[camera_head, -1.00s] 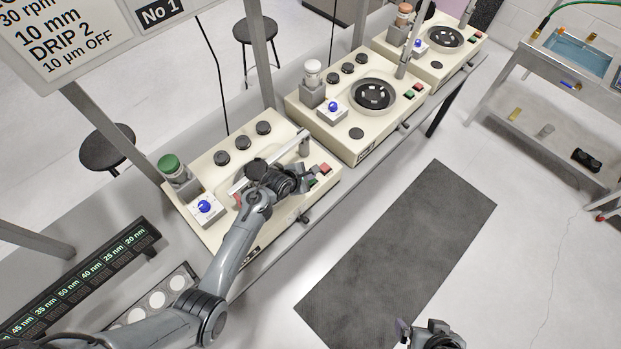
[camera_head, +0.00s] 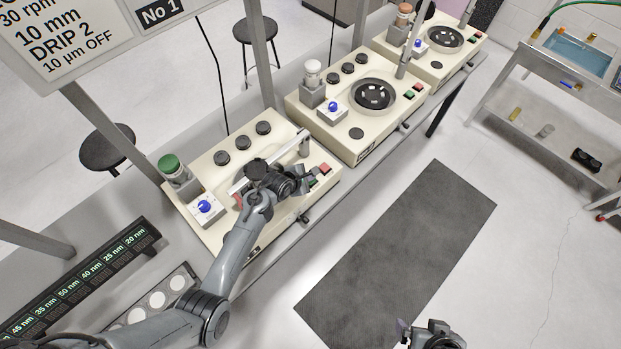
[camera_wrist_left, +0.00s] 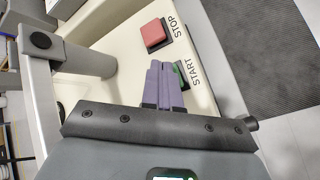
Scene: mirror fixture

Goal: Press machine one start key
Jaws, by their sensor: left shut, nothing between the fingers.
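Machine one (camera_head: 222,232) is the nearest cream machine, under the "No 1" sign (camera_head: 158,13). Its green start key (camera_wrist_left: 183,72), labelled START, is partly hidden by my fingers in the left wrist view. The red stop key (camera_wrist_left: 153,33), labelled STOP, is beside it and clear of the fingers. My left gripper (camera_wrist_left: 168,66) is shut and empty, its purple fingertips over or beside the start key; I cannot tell whether they touch it. In the head view my left gripper (camera_head: 306,180) is over the machine's front right corner. My right gripper (camera_head: 404,326) is at the bottom edge, too unclear to read.
A metal arm (camera_head: 268,163) crosses machine one close to my left wrist. Two similar machines (camera_head: 345,130) stand farther along the bench. A grey floor mat (camera_head: 400,255) lies in front. A side table with a blue basin (camera_head: 578,52) is at the right.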

